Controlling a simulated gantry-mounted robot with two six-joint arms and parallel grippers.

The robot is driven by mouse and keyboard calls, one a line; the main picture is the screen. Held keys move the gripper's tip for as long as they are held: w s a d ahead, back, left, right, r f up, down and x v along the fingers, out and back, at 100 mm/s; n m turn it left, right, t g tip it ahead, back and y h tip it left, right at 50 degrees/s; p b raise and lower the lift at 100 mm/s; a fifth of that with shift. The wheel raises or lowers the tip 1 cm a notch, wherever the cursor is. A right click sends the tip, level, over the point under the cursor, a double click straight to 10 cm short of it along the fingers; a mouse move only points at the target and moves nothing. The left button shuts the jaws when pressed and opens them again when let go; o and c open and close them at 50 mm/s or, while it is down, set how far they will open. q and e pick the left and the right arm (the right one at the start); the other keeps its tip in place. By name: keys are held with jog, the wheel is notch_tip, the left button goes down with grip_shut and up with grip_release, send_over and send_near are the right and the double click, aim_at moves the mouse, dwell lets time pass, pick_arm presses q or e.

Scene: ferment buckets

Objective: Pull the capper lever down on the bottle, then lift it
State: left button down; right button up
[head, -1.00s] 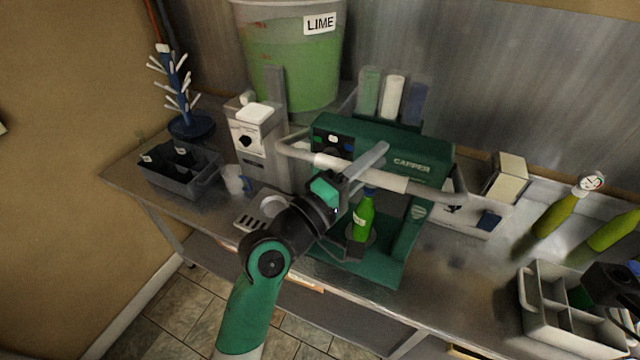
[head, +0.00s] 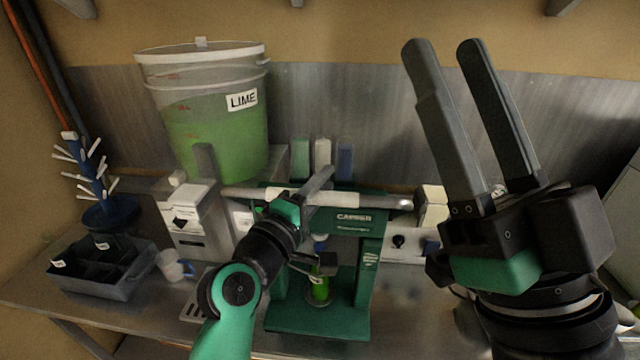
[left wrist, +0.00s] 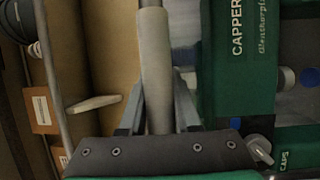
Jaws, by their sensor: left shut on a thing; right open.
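The green capper (head: 368,262) stands on the bench with its lever (head: 355,200), a pale bar, running across its front near the top. A green bottle (head: 319,290) stands upright inside the capper, its upper part partly hidden by my left arm. My left gripper (head: 318,182) is shut on the lever. In the left wrist view the lever's pale grip (left wrist: 154,62) runs between the two fingers. My right gripper (head: 443,45) is open and empty, raised with its fingers up, close to the head camera.
A LIME bucket (head: 210,130) stands behind the capper. A dark bin (head: 100,275), a peg rack (head: 95,190) and a white dispenser box (head: 195,222) stand to the left. My right arm hides much of the bench's right side.

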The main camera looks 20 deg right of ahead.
pick_arm(q)
jog(key=shift+f, duration=0.9)
jog(key=c, duration=0.7)
grip_release()
jog(key=shift+d, duration=0.1)
jog(key=shift+o, duration=0.4)
jog(key=shift+r, duration=0.3)
jog(key=p+v, duration=0.2)
jog(key=v, duration=0.9)
jog(key=shift+s+a+p, duration=0.15)
jog(key=shift+a+p, duration=0.15)
